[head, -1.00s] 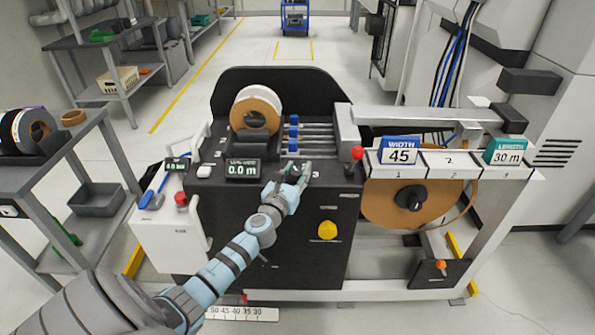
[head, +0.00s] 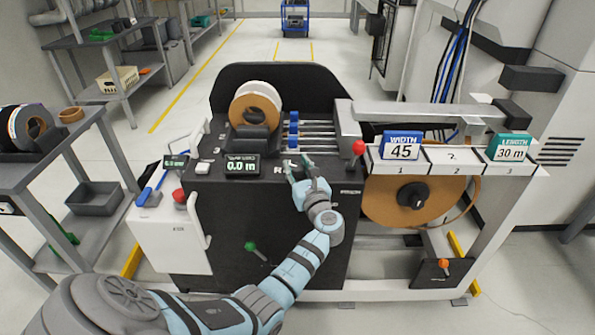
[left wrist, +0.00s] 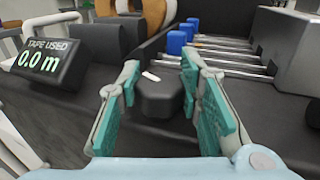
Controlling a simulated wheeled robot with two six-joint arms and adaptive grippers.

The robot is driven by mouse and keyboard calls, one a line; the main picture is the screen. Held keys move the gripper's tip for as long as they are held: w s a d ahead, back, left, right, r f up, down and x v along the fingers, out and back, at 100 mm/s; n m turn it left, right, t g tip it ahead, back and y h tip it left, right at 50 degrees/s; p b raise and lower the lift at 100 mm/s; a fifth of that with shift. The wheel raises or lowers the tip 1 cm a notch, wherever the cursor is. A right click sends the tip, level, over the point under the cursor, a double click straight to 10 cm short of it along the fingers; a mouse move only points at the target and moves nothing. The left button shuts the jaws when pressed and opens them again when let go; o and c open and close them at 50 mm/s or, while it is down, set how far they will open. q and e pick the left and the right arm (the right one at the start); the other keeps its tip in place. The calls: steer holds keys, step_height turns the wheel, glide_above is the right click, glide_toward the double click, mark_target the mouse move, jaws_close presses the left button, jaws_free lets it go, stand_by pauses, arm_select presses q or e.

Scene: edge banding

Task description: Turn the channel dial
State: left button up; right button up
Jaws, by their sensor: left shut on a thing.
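The channel dial (left wrist: 160,98) is a dark knob with a white mark on its top, seen in the left wrist view on the black machine top. My left gripper (head: 299,166) is at the front edge of the machine top. In the left wrist view its two teal-padded fingers (left wrist: 160,105) stand on both sides of the knob, shut on it. The white mark points up and slightly left in that view. In the head view the fingers hide most of the dial. My right gripper is not in view.
A display (head: 242,166) reading 0.0 m stands left of the gripper. Behind it are a tape roll (head: 256,108) and rods with blue collars (head: 293,130). A red ball knob (head: 359,147) is to the right. A green-tipped lever (head: 252,247) is on the front panel.

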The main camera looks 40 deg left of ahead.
mark_target(300, 171)
arm_select(q)
steer(key=shift+n+g+y, duration=0.4)
steer(key=shift+g, duration=0.1)
steer(key=o, duration=1.1)
steer(key=v, duration=0.7)
steer(key=shift+s+d, duration=0.2)
steer(key=shift+d, duration=0.05)
steer(key=shift+a, duration=0.1)
